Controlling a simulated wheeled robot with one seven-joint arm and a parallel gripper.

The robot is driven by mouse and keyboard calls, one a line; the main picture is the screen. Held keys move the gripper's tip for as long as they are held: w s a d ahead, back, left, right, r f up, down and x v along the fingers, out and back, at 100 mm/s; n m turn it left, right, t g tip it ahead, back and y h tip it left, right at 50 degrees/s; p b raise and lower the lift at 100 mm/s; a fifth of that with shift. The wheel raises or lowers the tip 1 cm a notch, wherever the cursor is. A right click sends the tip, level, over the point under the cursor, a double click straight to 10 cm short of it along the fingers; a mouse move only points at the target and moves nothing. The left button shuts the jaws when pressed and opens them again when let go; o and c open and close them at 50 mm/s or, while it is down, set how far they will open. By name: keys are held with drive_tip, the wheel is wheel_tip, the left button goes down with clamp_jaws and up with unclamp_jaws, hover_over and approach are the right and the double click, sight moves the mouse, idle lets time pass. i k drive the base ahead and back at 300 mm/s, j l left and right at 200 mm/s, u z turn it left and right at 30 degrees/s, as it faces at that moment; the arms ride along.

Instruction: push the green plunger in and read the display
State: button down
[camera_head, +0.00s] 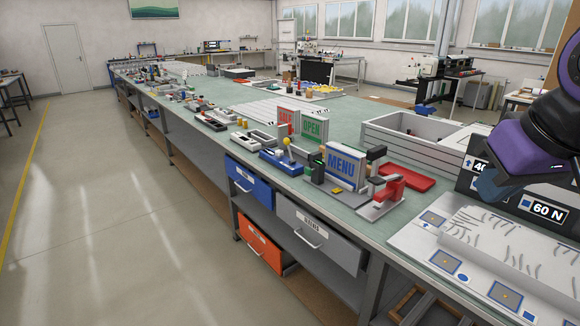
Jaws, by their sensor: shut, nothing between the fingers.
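No green plunger can be made out for certain. A small green part (318,177) shows on a black-and-yellow device left of the MENU sign, too small to identify. A dark panel (468,184) at the right carries a white label starting with "40" and a label (547,209) reading "60 N". I cannot tell whether either is a display. My purple arm comes in from the right edge and covers part of this panel. A blue part at its lower end hangs in front of the panel; no gripper fingers show.
A white sheet (433,236) with printed squares lies at the front right of the bench. A red clamp-like thing (388,190), the MENU sign (341,166) and a grey open box (385,145) stand nearby. Drawers (320,232) are below the bench. The floor (110,220) at the left is clear.

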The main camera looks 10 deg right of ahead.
sight(307, 172)
drive_tip(key=i+j, duration=0.2)
drive_tip(key=j, duration=0.2)
drive_tip(key=i+j, duration=0.2)
drive_tip(key=j, duration=0.2)
drive_tip(key=i+j+z, duration=0.1)
drive_tip(key=i+j, duration=0.35)
drive_tip(key=j, duration=0.3)
drive_tip(key=i+j, duration=0.15)
drive_tip(key=j, duration=0.25)
drive_tip(key=i+j+z, duration=0.1)
drive_tip(key=j, duration=0.35)
drive_tip(key=i+j, duration=0.3)
drive_tip(key=i+j+z, duration=0.1)
drive_tip(key=j, duration=0.4)
drive_tip(key=i, duration=0.1)
